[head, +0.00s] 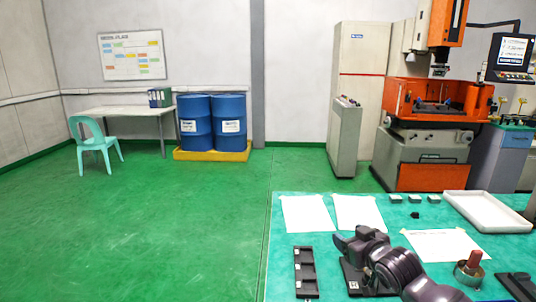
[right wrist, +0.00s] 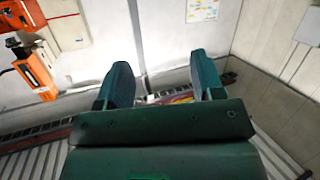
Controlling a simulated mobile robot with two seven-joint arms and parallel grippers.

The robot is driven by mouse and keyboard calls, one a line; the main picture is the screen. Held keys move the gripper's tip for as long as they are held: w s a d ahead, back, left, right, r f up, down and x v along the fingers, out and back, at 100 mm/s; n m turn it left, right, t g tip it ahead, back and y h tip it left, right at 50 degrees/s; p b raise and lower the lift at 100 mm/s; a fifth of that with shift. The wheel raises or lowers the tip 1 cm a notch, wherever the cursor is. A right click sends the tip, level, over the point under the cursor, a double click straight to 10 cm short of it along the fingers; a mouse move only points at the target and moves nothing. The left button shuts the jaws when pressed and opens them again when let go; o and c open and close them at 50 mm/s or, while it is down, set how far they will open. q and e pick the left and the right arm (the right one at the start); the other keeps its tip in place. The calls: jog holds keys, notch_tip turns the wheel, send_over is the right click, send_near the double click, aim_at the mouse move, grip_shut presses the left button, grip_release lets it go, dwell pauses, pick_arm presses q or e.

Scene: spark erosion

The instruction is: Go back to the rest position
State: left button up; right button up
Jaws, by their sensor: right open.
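My right gripper (head: 350,240) shows in the head view over the near part of the teal table (head: 290,240). Its dark arm comes in from the bottom right edge. In the right wrist view its two green fingers (right wrist: 162,78) stand well apart with nothing between them. That view looks out across the room to the walls, a pale post and the whiteboard (right wrist: 202,10). My left gripper is in neither view.
White sheets (head: 307,214), several small grey blocks (head: 396,199), a white tray (head: 490,211), a metal cup with a reddish piece (head: 470,267) and a black slotted holder (head: 305,272) are on the table. An orange machine (head: 432,177) stands behind. Green floor (head: 170,215) is clear at left.

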pick_arm(q)
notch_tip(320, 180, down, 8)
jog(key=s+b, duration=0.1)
jog(key=b, duration=0.5)
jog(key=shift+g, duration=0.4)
pick_arm(e)
jog(key=s+d+f+m+g+h, duration=0.1)
jog(key=s+d+f+m+h, duration=0.1)
jog(key=s+f, duration=1.4)
jog(key=s+d+f+m+g+h, duration=0.1)
jog(key=s+d+f, duration=0.3)
jog(key=s+f, duration=1.2)
jog(key=s+g+h, duration=0.1)
jog(key=s, duration=0.2)
jog(key=shift+d+f+m+h, duration=0.3)
jog(key=shift+d+m, duration=0.05)
jog(key=shift+m, duration=0.05)
